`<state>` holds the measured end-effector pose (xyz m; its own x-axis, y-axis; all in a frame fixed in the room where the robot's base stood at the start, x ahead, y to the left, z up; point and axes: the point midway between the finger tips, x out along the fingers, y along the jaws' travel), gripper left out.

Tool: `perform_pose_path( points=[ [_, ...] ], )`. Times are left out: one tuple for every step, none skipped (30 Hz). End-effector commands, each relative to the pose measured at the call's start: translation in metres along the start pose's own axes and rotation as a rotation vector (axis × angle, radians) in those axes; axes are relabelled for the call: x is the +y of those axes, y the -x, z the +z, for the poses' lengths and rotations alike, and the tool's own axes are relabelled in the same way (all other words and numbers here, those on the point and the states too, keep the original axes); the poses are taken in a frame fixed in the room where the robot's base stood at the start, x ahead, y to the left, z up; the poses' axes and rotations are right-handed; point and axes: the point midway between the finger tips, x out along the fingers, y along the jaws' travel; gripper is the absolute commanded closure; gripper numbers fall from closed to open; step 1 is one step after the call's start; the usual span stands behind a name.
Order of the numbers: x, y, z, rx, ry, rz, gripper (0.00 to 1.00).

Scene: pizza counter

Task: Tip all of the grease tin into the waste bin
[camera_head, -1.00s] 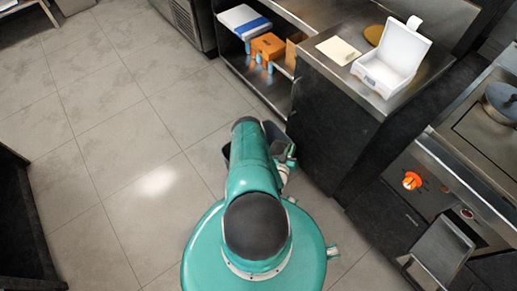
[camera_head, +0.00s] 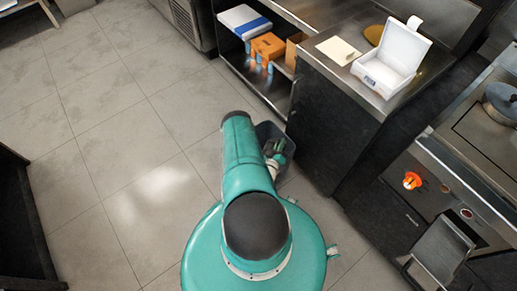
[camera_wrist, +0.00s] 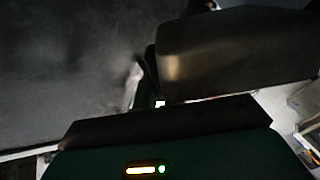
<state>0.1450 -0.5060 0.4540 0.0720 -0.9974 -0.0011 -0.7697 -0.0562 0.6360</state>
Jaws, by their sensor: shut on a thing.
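The waste bin (camera_head: 268,130) is a dark grey open container on the floor against the counter, partly hidden by my arm in the head view. My wrist and gripper are over or in front of its opening there; the fingertips are not clear. In the dark wrist view my gripper (camera_wrist: 150,78) is shut on a brownish metal tin (camera_wrist: 235,50), whose broad side fills the upper right. The tin looks slightly tilted in that view. I cannot tell its contents, and it is not visible in the head view.
The black counter (camera_head: 335,135) stands right beside the bin, with an open white box (camera_head: 388,62) on top. A shelf (camera_head: 262,85) holds orange items. The cooker with a glowing orange knob (camera_head: 411,181) is at the right. The floor to the left is clear.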

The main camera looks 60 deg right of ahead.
Motion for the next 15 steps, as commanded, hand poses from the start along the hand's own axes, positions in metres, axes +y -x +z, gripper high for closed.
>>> perform_pose_path(
  points=[
    [-0.001,-0.001,-0.005,0.001,0.028,0.001,1.00],
    [-0.002,-0.001,-0.008,0.001,0.048,0.001,1.00],
    [-0.003,-0.001,-0.011,0.001,0.077,0.001,1.00],
    [-0.004,-0.001,-0.015,0.001,0.098,0.001,1.00],
    [-0.005,-0.001,-0.018,0.001,0.121,0.002,1.00],
    [-0.007,-0.001,-0.021,0.001,0.154,0.002,1.00],
    [-0.008,0.000,-0.024,0.001,0.180,0.001,1.00],
    [-0.009,0.000,-0.027,0.001,0.207,0.001,1.00],
    [-0.010,0.000,-0.030,0.001,0.244,0.001,1.00],
    [-0.011,0.000,-0.033,0.001,0.270,0.001,1.00],
    [-0.012,-0.001,-0.036,0.001,0.297,0.002,1.00],
    [-0.014,-0.001,-0.040,0.001,0.333,0.002,1.00],
    [-0.015,-0.001,-0.042,0.001,0.360,0.002,1.00],
    [-0.017,-0.001,-0.045,0.001,0.386,0.002,1.00],
    [-0.019,0.000,-0.048,0.000,0.421,0.001,1.00]
  ],
)
